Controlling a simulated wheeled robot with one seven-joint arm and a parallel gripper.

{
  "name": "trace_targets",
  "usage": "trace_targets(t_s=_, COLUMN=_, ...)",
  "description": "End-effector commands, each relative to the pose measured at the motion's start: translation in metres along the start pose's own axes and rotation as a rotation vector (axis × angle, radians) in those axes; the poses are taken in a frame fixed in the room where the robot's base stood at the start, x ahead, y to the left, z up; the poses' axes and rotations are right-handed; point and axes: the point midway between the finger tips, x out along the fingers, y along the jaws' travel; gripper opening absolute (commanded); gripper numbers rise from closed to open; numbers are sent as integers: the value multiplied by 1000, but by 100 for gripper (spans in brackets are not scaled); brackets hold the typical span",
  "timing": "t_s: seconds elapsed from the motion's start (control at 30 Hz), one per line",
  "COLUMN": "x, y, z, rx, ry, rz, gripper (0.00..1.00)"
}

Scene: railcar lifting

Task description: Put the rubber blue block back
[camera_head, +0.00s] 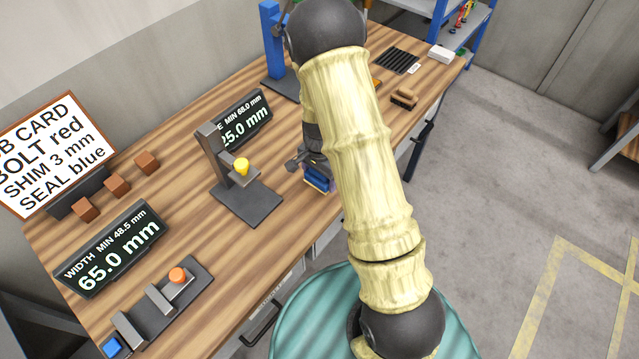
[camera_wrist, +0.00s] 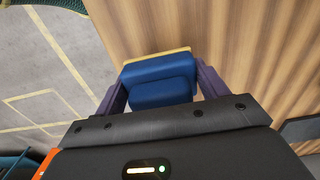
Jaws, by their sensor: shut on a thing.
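The rubber blue block (camera_wrist: 160,72) is between the two purple fingers of my gripper (camera_wrist: 161,88) in the wrist view, and the gripper is shut on it. The block looks like two stacked blue parts with a thin yellowish edge behind. In the head view the block (camera_head: 318,184) shows in my gripper (camera_head: 319,176) near the table's front edge, partly hidden by my arm. I cannot tell whether it touches the wooden table (camera_head: 200,265).
A dark gauge stand with a yellow knob (camera_head: 242,166) is left of my gripper. A blue-posted stand (camera_head: 271,45) and slotted black tray (camera_head: 398,61) are behind.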

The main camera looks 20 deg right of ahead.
Motion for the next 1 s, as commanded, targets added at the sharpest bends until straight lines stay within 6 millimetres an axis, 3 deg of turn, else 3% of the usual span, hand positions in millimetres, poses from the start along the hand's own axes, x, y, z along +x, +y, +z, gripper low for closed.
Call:
trace_targets(t_s=0.17, x=2, y=0, z=0, rx=0, ry=0, rz=1, gripper=36)
trace_targets(t_s=0.5, x=40, y=0, z=1, rx=0, ry=-2, rz=1, gripper=36)
trace_targets(t_s=0.9, x=46, y=0, z=0, rx=0, ry=0, rz=0, gripper=36)
trace_targets(t_s=0.93, x=45, y=0, z=0, rx=0, ry=0, rz=0, gripper=76)
trace_targets(t_s=1.0, x=44, y=0, z=0, rx=0, ry=0, rz=0, gripper=90)
